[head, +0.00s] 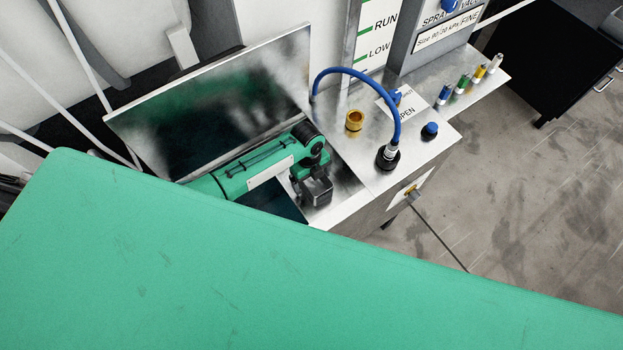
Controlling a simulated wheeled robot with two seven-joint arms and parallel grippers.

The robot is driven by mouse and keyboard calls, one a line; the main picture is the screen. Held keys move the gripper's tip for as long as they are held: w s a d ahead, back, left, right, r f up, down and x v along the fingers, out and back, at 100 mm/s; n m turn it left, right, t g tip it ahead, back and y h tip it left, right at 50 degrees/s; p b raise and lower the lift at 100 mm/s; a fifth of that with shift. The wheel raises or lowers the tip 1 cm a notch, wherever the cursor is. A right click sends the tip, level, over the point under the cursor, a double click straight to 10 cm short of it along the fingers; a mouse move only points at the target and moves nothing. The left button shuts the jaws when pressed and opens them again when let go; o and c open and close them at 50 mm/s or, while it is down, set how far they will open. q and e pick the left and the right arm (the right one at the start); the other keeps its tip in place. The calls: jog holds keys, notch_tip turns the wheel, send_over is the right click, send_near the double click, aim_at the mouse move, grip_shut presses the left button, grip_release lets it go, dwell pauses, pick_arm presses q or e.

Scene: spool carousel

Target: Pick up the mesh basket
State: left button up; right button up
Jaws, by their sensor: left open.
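I cannot make out the mesh basket in the head view. My left gripper (317,192) is open, beside the raised metal lid and over the left part of the metal bench. My left forearm covers much of the area in front of the lid, so what lies under it is hidden. I cannot tell whether anything is between the fingers. My right gripper is not in view.
The lid (215,100) stands tilted up behind my left arm. On the metal bench (360,170) are a blue hose (396,112) arching to a black base, a brass fitting (354,120), and a blue knob (430,130). Several coloured nozzles (462,84) line the right shelf. The lower view is blocked.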

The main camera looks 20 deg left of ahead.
pick_arm(q)
jog(key=c, duration=1.1)
